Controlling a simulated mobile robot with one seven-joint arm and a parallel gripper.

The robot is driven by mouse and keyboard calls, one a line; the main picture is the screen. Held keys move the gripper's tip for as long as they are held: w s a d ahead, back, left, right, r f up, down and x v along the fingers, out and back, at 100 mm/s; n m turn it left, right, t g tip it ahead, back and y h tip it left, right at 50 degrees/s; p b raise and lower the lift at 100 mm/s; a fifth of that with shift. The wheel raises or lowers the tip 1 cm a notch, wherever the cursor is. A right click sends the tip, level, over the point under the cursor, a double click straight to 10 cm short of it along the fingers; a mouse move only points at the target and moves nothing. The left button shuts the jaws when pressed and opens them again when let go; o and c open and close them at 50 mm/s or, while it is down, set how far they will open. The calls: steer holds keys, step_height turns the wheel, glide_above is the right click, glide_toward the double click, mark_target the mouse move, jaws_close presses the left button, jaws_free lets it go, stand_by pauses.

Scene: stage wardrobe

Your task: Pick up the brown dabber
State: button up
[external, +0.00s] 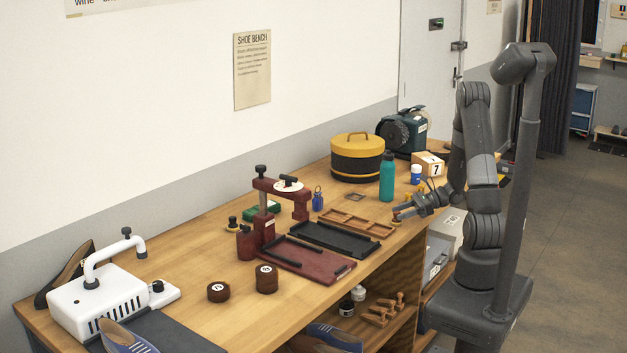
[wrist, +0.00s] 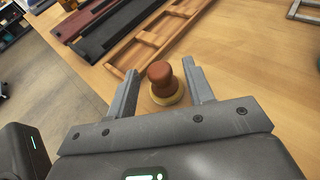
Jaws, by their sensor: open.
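The brown dabber (wrist: 161,80) stands upright on the wooden bench in the wrist view, a reddish-brown knob on a round yellowish base. My gripper (wrist: 160,78) is open, with one finger on each side of the dabber. The dabber is between the fingers, and I see no clear grip on it. In the external view my gripper (external: 404,210) is low over the bench's front edge, right of the wooden tray. The dabber is small and hard to make out there.
A divided wooden tray (wrist: 143,46) lies just beyond the dabber, with a black tray (external: 340,240) beside it. A teal bottle (external: 387,178) and a yellow-and-black round box (external: 357,162) stand behind my gripper. Bare bench (wrist: 250,60) lies to the right in the wrist view.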

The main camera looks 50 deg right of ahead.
steer(key=shift+x, duration=1)
steer(key=c, duration=1)
steer(key=shift+r, duration=0.2)
